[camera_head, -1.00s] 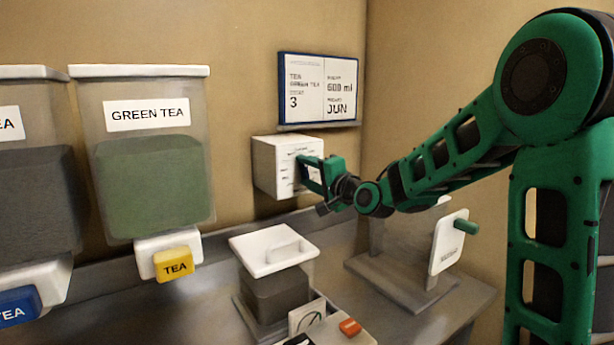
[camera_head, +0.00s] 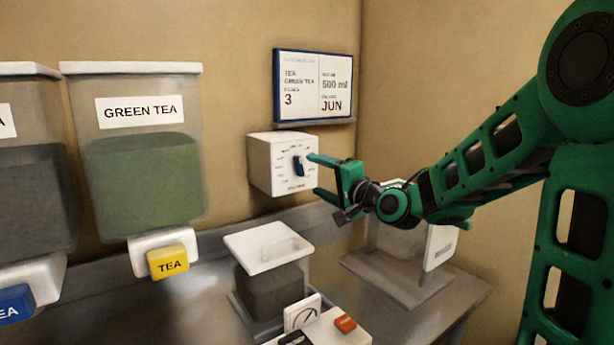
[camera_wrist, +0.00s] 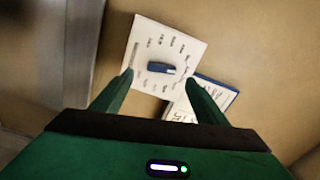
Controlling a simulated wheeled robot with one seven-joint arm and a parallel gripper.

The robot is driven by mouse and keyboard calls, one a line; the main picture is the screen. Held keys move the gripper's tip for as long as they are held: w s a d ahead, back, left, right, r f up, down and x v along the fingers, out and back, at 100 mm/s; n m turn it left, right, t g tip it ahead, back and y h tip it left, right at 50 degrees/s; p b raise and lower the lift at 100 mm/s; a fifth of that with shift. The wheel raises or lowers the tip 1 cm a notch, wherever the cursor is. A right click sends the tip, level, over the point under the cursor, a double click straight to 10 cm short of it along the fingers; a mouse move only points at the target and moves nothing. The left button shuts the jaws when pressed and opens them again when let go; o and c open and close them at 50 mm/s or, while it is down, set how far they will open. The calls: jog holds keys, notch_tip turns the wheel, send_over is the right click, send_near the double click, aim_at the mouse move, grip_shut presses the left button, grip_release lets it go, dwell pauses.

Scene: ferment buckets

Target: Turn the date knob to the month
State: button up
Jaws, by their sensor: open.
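The date knob (camera_head: 299,166) is a small blue lever on the front face of a white box (camera_head: 268,165) fixed to the back wall. Small month marks ring it, too blurred to read. In the head view the knob stands nearly upright, its top leaning a little left. My gripper (camera_head: 314,174) is open and empty, just to the right of the box, its fingers pointing at the face. In the wrist view the knob (camera_wrist: 161,68) lies ahead, between the lines of the two spread fingers (camera_wrist: 162,82), apart from them. The wall sign (camera_head: 314,86) above reads JUN.
Green tea bucket (camera_head: 146,180) with yellow TEA tap (camera_head: 168,262) stands left. A lidded container (camera_head: 268,247) and a device with dial and orange button (camera_head: 345,323) sit on the counter below. A grey stand with a white plate (camera_head: 439,246) is below my arm.

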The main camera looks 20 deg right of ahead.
jog(key=v, duration=0.3)
jog(key=shift+s+d, duration=0.1)
jog(key=shift+s, duration=0.05)
jog(key=shift+f, duration=0.15)
jog(key=s+d+f+n+g+h, duration=0.25)
jog(key=s+d+f+g, duration=0.25)
jog(key=s+f, duration=0.3)
jog(key=s+d+f+n+g+h, duration=0.2)
jog(key=s+d+f+n+g, duration=0.15)
jog(key=s+f, duration=0.4)
jog(key=s+d+f+g, duration=0.2)
jog(key=s+g, duration=0.2)
jog(key=s, duration=0.8)
jog(key=s+d+f+g, duration=0.3)
jog(key=s+g, duration=0.2)
jog(key=s, duration=0.7)
jog(key=shift+s+d+h, duration=0.2)
jog(key=shift+d+h, duration=0.1)
jog(key=shift+h, duration=0.15)
